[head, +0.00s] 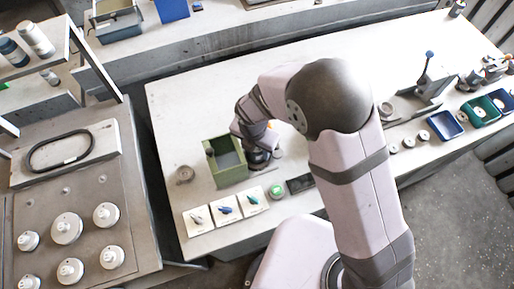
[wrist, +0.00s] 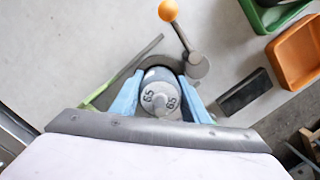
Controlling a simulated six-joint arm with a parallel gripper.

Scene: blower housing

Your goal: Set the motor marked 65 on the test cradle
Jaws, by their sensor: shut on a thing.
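The motor marked 65 (wrist: 160,92) is a grey cylinder with its end face towards the wrist camera. My gripper (wrist: 160,98) is shut on it, with one blue finger on each side. A dark curved shape shows around the motor's far side; I cannot tell whether the motor touches it. A lever with an orange knob (wrist: 168,10) stands just beyond the motor. In the head view my gripper (head: 260,153) is low over the bench, right of the green box, and the motor is mostly hidden. A grey fixture with a blue-knobbed lever (head: 426,70) stands at right; I cannot tell which fixture is the test cradle.
The open green box (head: 224,162) is close to my gripper's left. A dark block (wrist: 244,92) and an orange tray (wrist: 297,50) lie to the right in the wrist view. Switch plates (head: 226,207) line the front edge. The bench's back left is clear.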

